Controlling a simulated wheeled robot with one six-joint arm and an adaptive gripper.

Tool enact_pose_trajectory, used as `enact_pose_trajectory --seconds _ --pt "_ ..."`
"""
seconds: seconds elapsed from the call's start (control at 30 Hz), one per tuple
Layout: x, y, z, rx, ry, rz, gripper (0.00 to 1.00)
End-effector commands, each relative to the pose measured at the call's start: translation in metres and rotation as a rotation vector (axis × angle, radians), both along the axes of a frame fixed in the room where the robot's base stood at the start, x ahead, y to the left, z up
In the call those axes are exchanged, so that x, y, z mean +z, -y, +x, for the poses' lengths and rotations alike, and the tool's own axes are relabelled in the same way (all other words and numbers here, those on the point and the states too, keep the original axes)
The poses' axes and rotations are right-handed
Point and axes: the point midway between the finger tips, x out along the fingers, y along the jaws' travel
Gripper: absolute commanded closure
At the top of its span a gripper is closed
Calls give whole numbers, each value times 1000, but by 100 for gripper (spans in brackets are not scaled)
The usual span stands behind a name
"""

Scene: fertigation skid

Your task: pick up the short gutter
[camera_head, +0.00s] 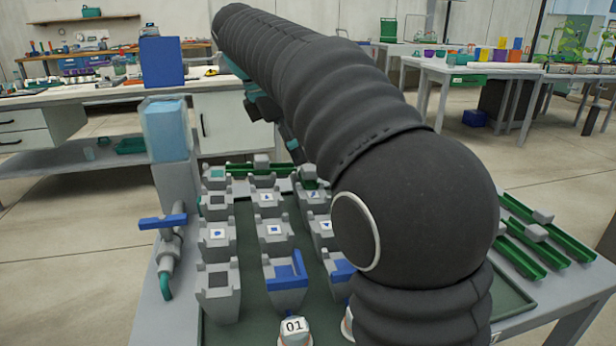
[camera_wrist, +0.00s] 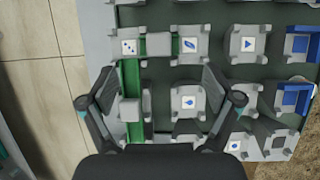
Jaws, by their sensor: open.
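My gripper (camera_wrist: 160,85) is open over the tray, with its two fingers spread and nothing held. A green gutter (camera_wrist: 133,76) with a grey grip block (camera_wrist: 130,111) lies between the fingers, nearer the left finger. I cannot tell which is the short gutter. My arm hides part of the tray, and my fingertips cannot be made out in the head view.
Grey posts (camera_head: 218,283) with symbol plates stand in rows on the dark green tray (camera_head: 248,310). Several green gutters (camera_head: 521,250) lie at the right. A valve with a blue handle (camera_head: 163,221) stands at the left. Blue pieces (camera_head: 289,273) sit on front posts.

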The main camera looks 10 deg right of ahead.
Motion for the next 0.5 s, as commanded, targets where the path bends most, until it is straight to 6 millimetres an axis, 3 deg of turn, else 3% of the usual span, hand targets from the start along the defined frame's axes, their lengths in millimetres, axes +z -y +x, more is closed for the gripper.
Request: enact_pose_trajectory --seconds 0.27,0.5 --pt "-17 6 1 2 0 1 10" --pt "-48 18 5 3 -1 1 10"
